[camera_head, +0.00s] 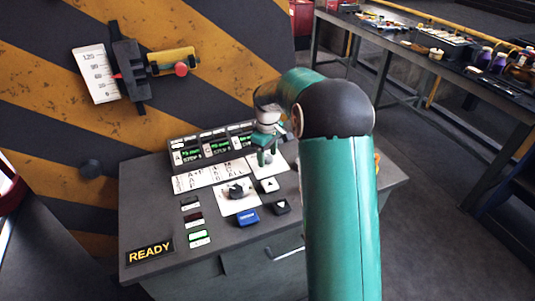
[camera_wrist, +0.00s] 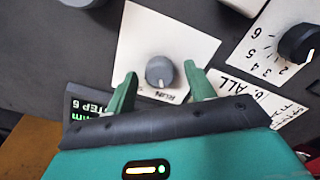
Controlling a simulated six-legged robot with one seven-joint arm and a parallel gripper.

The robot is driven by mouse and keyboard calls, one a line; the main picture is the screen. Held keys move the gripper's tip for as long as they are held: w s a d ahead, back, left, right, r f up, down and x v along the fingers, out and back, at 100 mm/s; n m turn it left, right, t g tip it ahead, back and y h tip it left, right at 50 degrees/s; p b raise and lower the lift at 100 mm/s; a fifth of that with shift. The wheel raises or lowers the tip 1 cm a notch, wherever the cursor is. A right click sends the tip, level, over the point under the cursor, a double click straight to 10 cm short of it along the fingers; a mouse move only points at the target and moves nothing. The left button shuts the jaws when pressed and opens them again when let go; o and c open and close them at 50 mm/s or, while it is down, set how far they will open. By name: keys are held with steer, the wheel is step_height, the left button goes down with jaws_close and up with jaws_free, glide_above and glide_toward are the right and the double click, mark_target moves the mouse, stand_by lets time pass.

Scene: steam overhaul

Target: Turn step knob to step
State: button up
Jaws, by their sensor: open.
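The step knob (camera_wrist: 160,71) is a small round grey knob on a white plate (camera_wrist: 178,40) in the wrist view. A short pale mark on it points down in the picture, towards a small label that seems to read RUN, partly hidden. My gripper (camera_wrist: 161,72) is open, with one green fingertip on each side of the knob and gaps visible between. In the head view my gripper (camera_head: 264,158) points down over the plate at the console's right side, and the knob is hidden there.
A black numbered knob (camera_wrist: 298,43) stands close by on its own plate; it also shows in the head view (camera_head: 236,189). Displays (camera_head: 215,145) stand behind. Arrow buttons (camera_head: 270,185), a blue button (camera_head: 247,217) and a READY sign (camera_head: 150,251) lie nearer the front.

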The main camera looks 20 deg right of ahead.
steer(key=c, duration=1)
steer(key=shift+m, duration=0.4)
steer(key=m, duration=1.1)
steer(key=shift+m, duration=0.3)
